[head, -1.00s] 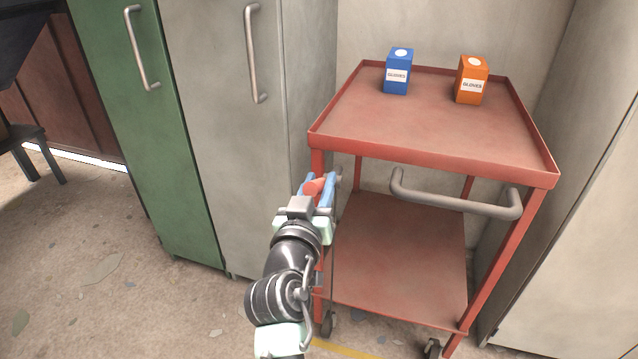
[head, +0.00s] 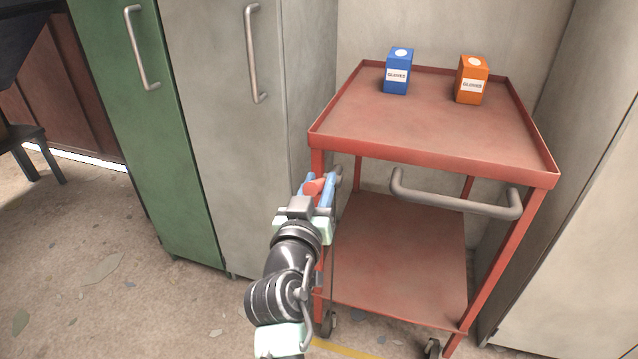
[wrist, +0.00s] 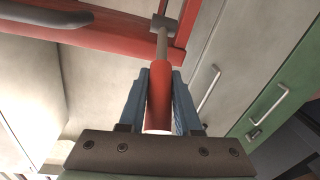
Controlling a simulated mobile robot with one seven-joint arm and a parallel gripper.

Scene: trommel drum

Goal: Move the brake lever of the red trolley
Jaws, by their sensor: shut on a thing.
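The red trolley (head: 435,165) stands between cabinets, with two shelves and a grey push handle (head: 455,200) at its front. Its brake lever (head: 315,186) has a red grip on a thin metal rod, at the front left post. In the wrist view the red grip (wrist: 160,92) lies between the blue fingers, and the rod runs up to a grey pivot block (wrist: 163,23) on the trolley. My gripper (head: 316,190) is shut on the red grip of the lever. It also shows in the wrist view (wrist: 160,100). The fingers hide part of the grip.
A grey cabinet (head: 225,130) and a green cabinet (head: 140,150) stand at the left. A pale cabinet (head: 585,230) is close on the right. The floor at the left is open.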

